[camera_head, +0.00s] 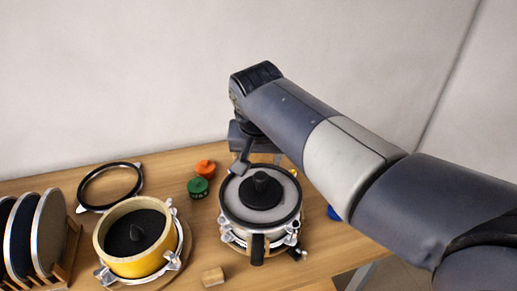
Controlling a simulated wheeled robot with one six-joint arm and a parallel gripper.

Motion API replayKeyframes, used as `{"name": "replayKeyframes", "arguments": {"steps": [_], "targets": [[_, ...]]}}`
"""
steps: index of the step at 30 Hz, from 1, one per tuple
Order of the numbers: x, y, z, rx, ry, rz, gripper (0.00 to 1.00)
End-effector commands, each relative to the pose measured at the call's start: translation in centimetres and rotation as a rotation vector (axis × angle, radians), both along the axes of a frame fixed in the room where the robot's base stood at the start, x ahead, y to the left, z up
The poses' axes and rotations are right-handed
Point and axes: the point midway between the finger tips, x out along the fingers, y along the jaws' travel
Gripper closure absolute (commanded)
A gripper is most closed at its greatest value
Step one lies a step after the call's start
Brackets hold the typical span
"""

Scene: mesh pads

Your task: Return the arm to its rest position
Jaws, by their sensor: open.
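My arm (340,150) reaches in from the right edge and crosses above the right side of the wooden table (220,255). My gripper (246,168) hangs at its far end, pointing down, just behind and above the round metal pot (240,236) with a black knob on its pale top. A dark finger shows beside the pot's back rim; the other is mostly hidden. The gripper is open, and I see nothing held in it. I cannot tell whether it touches the pot's rim.
A yellow ring-shaped pot (157,262) stands left of the metal pot. A black ring (84,189) lies behind it. Round discs (47,232) stand in a wooden rack at left. A wall rises behind.

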Motion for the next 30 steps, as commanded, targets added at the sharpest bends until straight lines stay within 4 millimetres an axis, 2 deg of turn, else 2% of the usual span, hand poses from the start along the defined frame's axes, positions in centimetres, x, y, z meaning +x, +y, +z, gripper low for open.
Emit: {"name": "replayKeyframes", "arguments": {"steps": [5,8,18,24,26,30], "targets": [[0.4,-0.1,-1.2,-0.001,0.003,-0.001,0.43],[1.0,-0.2,-2.6,-0.002,0.004,-0.001,0.43],[3.5,-0.6,-8.9,-0.002,0.005,-0.001,0.43],[4.6,-0.7,-11.8,-0.001,0.001,0.000,0.43],[4.6,-0.7,-10.8,0.000,-0.001,0.000,0.43],[4.6,-0.7,-10.0,0.000,-0.001,0.000,0.43]]}}
